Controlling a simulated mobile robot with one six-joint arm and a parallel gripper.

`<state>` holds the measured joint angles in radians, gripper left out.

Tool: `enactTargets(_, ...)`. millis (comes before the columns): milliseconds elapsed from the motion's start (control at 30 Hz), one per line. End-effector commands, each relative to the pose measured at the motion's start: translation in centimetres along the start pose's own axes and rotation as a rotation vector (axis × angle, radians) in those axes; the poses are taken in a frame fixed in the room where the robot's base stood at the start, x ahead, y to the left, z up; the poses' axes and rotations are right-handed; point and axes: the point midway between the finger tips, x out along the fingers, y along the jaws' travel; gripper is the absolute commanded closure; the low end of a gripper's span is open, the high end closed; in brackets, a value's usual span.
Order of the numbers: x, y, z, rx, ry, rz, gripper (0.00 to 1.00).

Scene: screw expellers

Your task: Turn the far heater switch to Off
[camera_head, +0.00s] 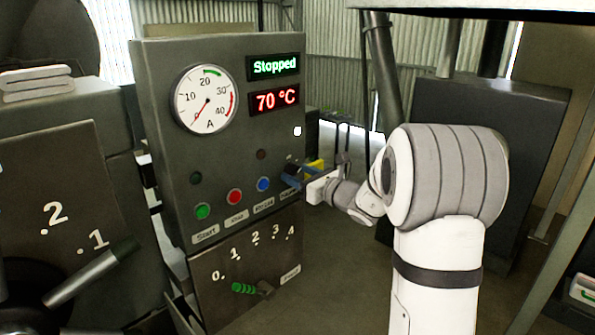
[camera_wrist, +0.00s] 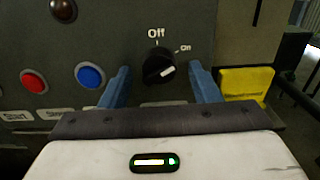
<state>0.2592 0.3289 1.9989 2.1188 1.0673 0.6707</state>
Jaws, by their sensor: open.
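The heater switch is a round black knob (camera_wrist: 159,68) on the grey control panel (camera_head: 150,100), with "Off" printed above it and "On" at its upper right. Its white mark points up and right, toward On. In the wrist view, my gripper (camera_wrist: 160,76) is open, with one blue finger on each side of the knob. Whether the fingers touch the knob I cannot tell. In the head view, my gripper (camera_head: 293,177) is at the panel's right edge and mostly covers the knob.
Red (camera_wrist: 33,80) and blue (camera_wrist: 90,75) buttons sit left of the knob. A yellow part (camera_wrist: 246,85) is close to the right finger. Below is a green-handled lever (camera_head: 250,288) on a 0 to 4 scale. The displays (camera_head: 275,66) read "Stopped" and "70 °C".

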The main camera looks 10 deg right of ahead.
Motion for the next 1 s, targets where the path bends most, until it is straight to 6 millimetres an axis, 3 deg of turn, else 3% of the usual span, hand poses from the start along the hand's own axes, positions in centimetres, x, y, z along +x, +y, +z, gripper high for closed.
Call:
enactTargets(333,0.60,0.06,-0.04,-0.001,0.000,0.001,0.43)
enactTargets(867,0.61,0.13,-0.02,-0.001,0.000,0.002,0.87)
enactTargets(1000,0.68,0.24,-0.08,-0.006,0.000,0.004,0.88)
